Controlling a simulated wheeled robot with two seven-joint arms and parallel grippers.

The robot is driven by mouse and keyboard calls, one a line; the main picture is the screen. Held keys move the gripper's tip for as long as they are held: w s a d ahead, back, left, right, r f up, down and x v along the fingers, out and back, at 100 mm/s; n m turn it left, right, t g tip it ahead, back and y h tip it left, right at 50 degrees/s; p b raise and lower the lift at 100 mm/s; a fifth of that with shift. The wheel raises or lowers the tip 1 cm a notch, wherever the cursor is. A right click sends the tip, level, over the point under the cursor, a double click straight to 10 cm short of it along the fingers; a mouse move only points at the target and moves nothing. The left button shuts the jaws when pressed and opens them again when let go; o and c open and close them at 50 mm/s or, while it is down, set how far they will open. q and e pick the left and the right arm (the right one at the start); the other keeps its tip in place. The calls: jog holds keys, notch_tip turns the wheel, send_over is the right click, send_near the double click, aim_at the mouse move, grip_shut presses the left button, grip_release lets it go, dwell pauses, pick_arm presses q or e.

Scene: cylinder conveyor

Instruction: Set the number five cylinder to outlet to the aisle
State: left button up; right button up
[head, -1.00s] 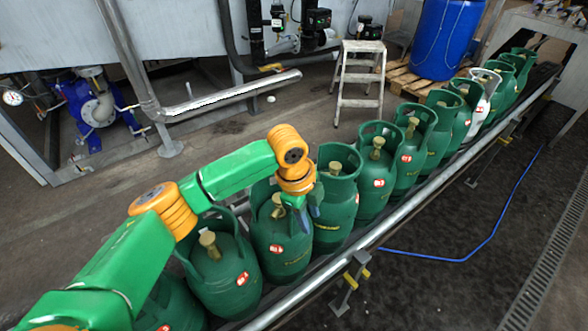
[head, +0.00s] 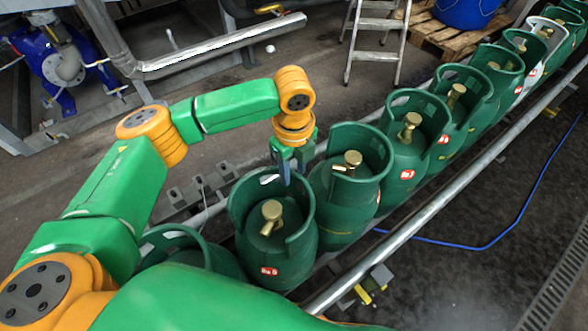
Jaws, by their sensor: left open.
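A row of green gas cylinders stands on the conveyor, each with an open collar around a brass valve. The cylinder (head: 268,250) by my left gripper has a red-and-white label that seems to read number five, though it is small. Its valve (head: 272,211) has a short outlet pointing toward the bottom of the picture. My left gripper (head: 292,168) is open, fingers down, at the far-right rim of this cylinder's collar; I cannot tell whether they touch. The neighbouring cylinder (head: 345,215) stands close on the right, its outlet pointing left. My right gripper is out of view.
The conveyor's front rail (head: 430,215) runs diagonally to the upper right. A pale cylinder (head: 548,38) stands far along the row. A step stool (head: 376,52) and wooden pallet (head: 450,40) stand behind. Dark floor with a blue hose (head: 480,247) lies right of the rail.

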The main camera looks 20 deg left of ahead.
pick_arm(q)
jog(key=shift+f, duration=0.7)
jog(key=shift+w+f, duration=0.2)
jog(key=shift+f, duration=0.2)
grip_shut()
dwell(0.5)
